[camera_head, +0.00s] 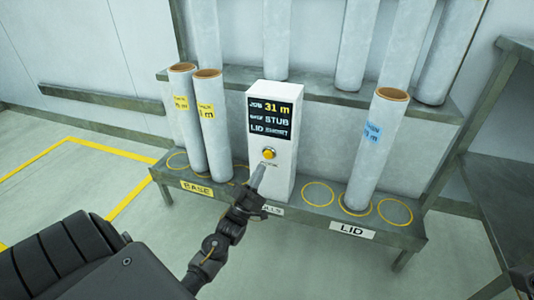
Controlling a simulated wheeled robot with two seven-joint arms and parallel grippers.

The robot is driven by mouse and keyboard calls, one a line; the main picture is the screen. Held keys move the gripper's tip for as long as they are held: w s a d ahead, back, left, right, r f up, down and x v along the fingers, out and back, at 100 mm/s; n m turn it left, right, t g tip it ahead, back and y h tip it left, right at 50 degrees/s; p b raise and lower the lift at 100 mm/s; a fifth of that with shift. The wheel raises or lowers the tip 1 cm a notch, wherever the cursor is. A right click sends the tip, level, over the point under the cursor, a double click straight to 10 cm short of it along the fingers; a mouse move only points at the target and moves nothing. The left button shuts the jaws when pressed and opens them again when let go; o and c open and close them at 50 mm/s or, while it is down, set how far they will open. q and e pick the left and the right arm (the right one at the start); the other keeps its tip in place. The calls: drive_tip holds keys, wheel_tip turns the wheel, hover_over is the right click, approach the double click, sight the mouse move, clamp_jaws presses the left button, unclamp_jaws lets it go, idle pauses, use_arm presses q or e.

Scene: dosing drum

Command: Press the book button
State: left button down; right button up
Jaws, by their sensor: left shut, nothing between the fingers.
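A white box (284,179) stands upright on the lower shelf, with a dark display (271,117) reading "JOB 31 m", a "STUB" line and a "LID" line. Below the display is a round yellow button (269,153) with a small label under it, too small to read surely. My left gripper (258,176) is shut and empty, its tip in front of the box a little below the button. I cannot tell whether the tip touches the box.
Two yellow-tagged rolls (213,128) stand left of the box over the "BASE" label (197,188). A blue-tagged roll (374,150) stands to the right over the "LID" label (352,231). Empty yellow circles (318,194) mark the shelf. A grey frame (497,190) stands far right.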

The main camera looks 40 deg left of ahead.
use_arm(q)
drive_tip(key=shift+s+d+p, duration=0.3)
drive_tip(key=shift+s, duration=0.6)
